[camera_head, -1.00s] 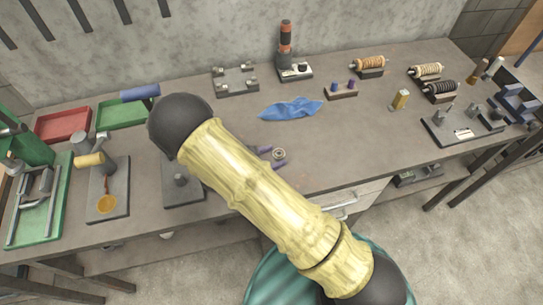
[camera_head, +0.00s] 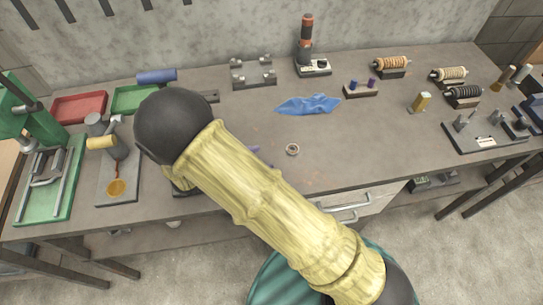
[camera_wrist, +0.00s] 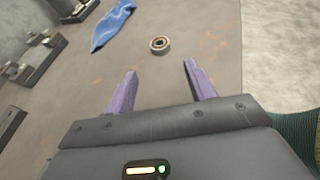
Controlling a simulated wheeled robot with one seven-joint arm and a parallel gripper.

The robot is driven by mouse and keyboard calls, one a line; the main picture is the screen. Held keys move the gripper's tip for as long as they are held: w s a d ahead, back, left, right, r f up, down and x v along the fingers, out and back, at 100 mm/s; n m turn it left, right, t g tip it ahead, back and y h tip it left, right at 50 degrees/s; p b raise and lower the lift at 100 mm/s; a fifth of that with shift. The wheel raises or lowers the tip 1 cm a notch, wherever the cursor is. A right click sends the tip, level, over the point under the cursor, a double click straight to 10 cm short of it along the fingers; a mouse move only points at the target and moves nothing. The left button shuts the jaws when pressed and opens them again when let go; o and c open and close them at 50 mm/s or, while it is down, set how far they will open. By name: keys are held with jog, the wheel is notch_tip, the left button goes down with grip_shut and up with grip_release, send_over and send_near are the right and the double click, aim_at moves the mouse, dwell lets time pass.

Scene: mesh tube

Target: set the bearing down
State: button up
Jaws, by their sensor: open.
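The bearing (camera_head: 292,149) is a small metal ring lying on the bare grey tabletop, near the front middle of the bench. It also shows in the wrist view (camera_wrist: 159,45), just beyond my fingertips and between their lines. My gripper (camera_wrist: 160,70) has two purple fingers spread wide apart, with nothing between them. The bearing is apart from both fingers. In the head view my own yellow arm hides most of the gripper; only a bit of purple finger shows left of the bearing.
The bench top (camera_head: 360,140) is clear around the bearing. A blue cloth (camera_head: 308,104) lies behind it. A small block with pegs (camera_head: 360,90) and a grey fixture (camera_head: 253,74) stand farther back. A green press (camera_head: 45,165) is at the left.

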jog(key=shift+v, duration=0.85)
jog(key=d+m+g, duration=0.2)
jog(key=d, duration=0.1)
jog(key=d+r+m+g, duration=0.1)
jog(key=d+m+g, duration=0.1)
jog(key=d, duration=0.1)
jog(key=shift+w+d+r, duration=0.1)
jog(key=shift+w+r, duration=0.05)
jog(key=shift+r, duration=0.1)
jog(key=s+d+r+m+y, duration=0.1)
jog(key=d+r+m+y, duration=0.2)
jog(key=d+m, duration=0.3)
jog(key=s+d+r+m+g+y, duration=0.1)
jog(key=s+d+r+m+y, duration=0.1)
jog(key=d+m, duration=0.4)
jog(key=s+d+r+m+g+y, duration=0.1)
jog(key=d+r+m+y, duration=0.3)
jog(key=m, duration=0.5)
jog(key=d+y, duration=0.1)
jog(key=d, duration=0.1)
jog(key=shift+s+d+r+m+y, duration=0.3)
jog(key=shift+s+d+m, duration=0.05)
jog(key=shift+m, duration=0.05)
